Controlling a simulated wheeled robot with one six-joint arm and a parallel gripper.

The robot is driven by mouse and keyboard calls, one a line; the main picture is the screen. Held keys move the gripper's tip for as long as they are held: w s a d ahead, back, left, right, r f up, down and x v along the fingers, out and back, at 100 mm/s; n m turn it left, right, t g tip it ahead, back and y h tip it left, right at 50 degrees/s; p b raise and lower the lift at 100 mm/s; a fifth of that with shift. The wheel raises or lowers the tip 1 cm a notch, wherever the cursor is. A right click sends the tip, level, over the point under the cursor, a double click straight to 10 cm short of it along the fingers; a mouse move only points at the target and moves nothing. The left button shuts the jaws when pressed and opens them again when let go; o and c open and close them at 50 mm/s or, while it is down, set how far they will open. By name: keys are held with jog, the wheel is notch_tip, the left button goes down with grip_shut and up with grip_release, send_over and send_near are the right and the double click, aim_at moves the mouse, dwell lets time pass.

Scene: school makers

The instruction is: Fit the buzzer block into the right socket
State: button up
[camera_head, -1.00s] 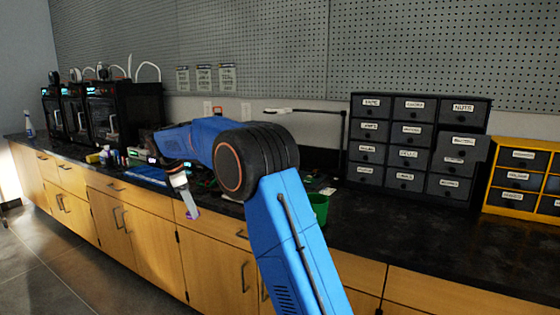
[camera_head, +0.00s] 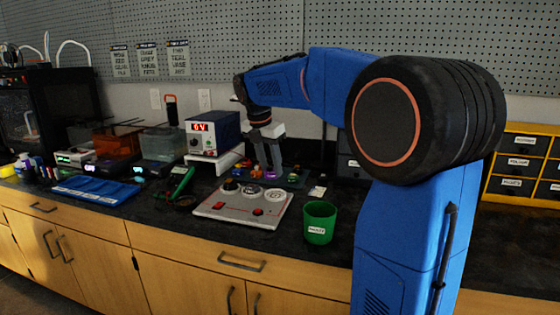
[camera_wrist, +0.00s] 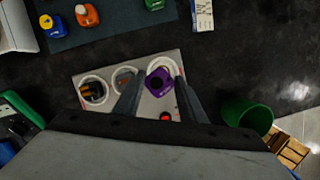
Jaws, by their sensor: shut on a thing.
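My gripper (camera_head: 268,168) is shut on the purple buzzer block, which has a dark round opening on top. In the wrist view the block (camera_wrist: 159,84) sits between the fingertips (camera_wrist: 158,92). The grey board (camera_head: 238,211) has three white-ringed sockets. The right socket (camera_wrist: 164,62) shows behind and around the block, which hides most of it. In the head view the block looks held above the board, apart from the right socket (camera_head: 275,195). The middle socket (camera_wrist: 124,77) looks empty. The left socket (camera_wrist: 92,90) holds a dark and orange part.
A green cup (camera_head: 319,222) stands right of the board. A blue power supply (camera_head: 212,134), a green tool (camera_head: 182,184) and a blue mat (camera_head: 95,189) lie to the left.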

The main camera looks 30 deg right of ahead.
aim_at(269, 175)
jog(key=shift+s+d, duration=0.25)
jog(key=shift+d, duration=0.3)
jog(key=shift+f, duration=2.8)
jog(key=shift+w+d, duration=0.1)
jog(key=shift+d, duration=0.05)
jog(key=shift+f, duration=0.6)
jog(key=o, duration=0.8)
jog(key=shift+c, duration=0.2)
jog(key=shift+v, duration=5.5)
